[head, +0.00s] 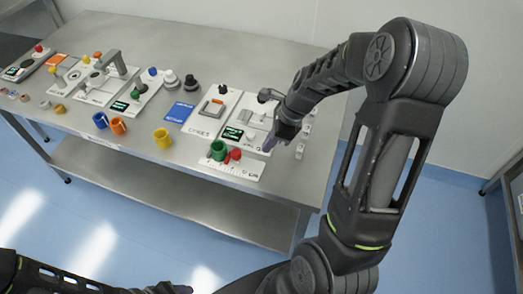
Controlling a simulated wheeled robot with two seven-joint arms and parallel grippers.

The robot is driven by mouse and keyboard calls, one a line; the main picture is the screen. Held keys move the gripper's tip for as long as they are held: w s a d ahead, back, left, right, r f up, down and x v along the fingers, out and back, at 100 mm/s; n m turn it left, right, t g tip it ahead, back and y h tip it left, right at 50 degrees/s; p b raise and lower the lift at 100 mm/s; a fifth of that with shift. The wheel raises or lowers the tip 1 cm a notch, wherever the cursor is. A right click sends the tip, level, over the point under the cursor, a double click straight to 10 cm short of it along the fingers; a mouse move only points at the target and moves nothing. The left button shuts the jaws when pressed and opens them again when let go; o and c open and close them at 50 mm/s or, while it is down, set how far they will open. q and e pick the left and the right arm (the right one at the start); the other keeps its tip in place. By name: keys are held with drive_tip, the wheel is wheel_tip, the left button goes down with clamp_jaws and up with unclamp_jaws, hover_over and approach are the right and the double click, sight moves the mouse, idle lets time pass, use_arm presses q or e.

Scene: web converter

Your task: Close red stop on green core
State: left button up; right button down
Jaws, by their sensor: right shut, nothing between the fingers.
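The green core (218,151) is a short green ring standing on a white strip at the front right of the steel table. The red stop (235,155) is a small red part just right of it; I cannot tell whether the two touch. My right gripper (268,147) is shut and empty, above the table a little to the right of the red stop and apart from it. My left gripper (178,289) shows only in part at the bottom edge, far below the table; its fingers are too unclear to read.
The white marked strip (190,158) lies along the table's front edge. A white device panel (203,122) stands behind the green core. A yellow ring (162,138), an orange ring (118,126) and a blue ring (100,120) stand to the left. Bare steel (215,52) lies behind the devices.

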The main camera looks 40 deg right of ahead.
drive_tip(key=v, duration=0.6)
drive_tip(key=shift+r, duration=0.15)
drive_tip(key=shift+a, duration=0.1)
